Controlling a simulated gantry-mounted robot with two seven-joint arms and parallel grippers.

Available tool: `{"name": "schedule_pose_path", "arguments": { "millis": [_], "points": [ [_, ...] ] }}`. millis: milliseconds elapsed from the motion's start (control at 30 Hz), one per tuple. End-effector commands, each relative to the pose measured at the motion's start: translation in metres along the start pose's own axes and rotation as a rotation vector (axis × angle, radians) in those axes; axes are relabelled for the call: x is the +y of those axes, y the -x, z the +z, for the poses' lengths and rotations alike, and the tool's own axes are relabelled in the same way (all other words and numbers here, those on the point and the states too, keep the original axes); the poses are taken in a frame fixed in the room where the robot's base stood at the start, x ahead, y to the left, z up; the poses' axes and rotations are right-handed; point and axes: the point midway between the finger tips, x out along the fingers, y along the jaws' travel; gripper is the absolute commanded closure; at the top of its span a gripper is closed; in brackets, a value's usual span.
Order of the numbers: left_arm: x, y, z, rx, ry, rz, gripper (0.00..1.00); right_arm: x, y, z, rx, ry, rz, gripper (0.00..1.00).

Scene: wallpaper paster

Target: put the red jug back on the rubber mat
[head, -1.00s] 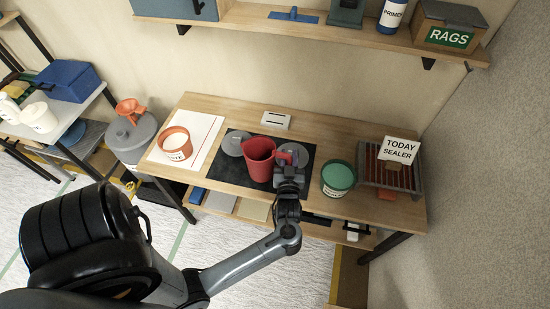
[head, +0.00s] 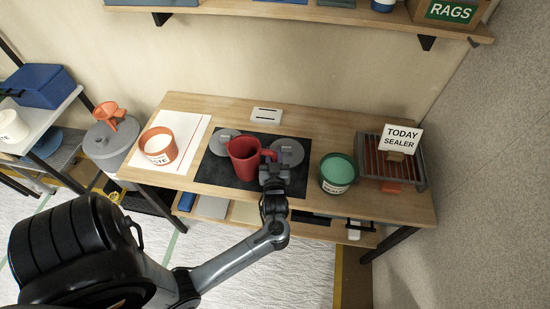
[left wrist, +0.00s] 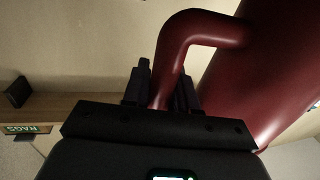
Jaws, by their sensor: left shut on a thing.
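The red jug (head: 243,160) looks upright over the middle of the black rubber mat (head: 222,177) on the wooden bench. My left gripper (head: 270,168) is shut on its handle, at the jug's right side. In the left wrist view the red handle (left wrist: 190,38) passes down between the fingers (left wrist: 160,92), with the jug's body (left wrist: 270,70) beside it. Whether the jug's base touches the mat or hangs just above it, I cannot tell. Two grey discs, a left one (head: 221,138) and a right one (head: 290,150), lie on the mat. My right gripper is out of view.
A paste tub (head: 158,146) stands on a white sheet (head: 190,128) left of the mat. A green-topped tin (head: 337,172) and a slatted rack (head: 415,172) with a sign (head: 401,138) stand to the right. A small white card (head: 266,115) lies behind the mat.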

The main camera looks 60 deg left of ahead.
Motion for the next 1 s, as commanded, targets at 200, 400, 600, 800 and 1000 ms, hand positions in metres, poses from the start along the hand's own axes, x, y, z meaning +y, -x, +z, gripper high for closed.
{"name": "schedule_pose_path", "arguments": {
  "millis": [200,400,600,800,1000],
  "points": [
    [-0.0003,-0.0002,-0.0004,0.001,0.0,0.0,1.0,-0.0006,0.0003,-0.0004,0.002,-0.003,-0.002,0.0],
    [-0.0003,-0.0002,0.0036,0.001,0.0,0.0,1.0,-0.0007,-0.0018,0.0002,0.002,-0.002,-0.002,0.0],
    [-0.0003,-0.0002,0.0031,0.001,0.0,0.0,0.47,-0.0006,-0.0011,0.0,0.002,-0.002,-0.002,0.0],
    [-0.0003,-0.0002,0.0031,0.001,0.0,0.0,0.47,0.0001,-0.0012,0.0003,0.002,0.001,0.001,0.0],
    [0.0001,0.0012,-0.0005,-0.001,-0.001,0.0,0.47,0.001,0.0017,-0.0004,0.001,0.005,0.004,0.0]
  ]
}}
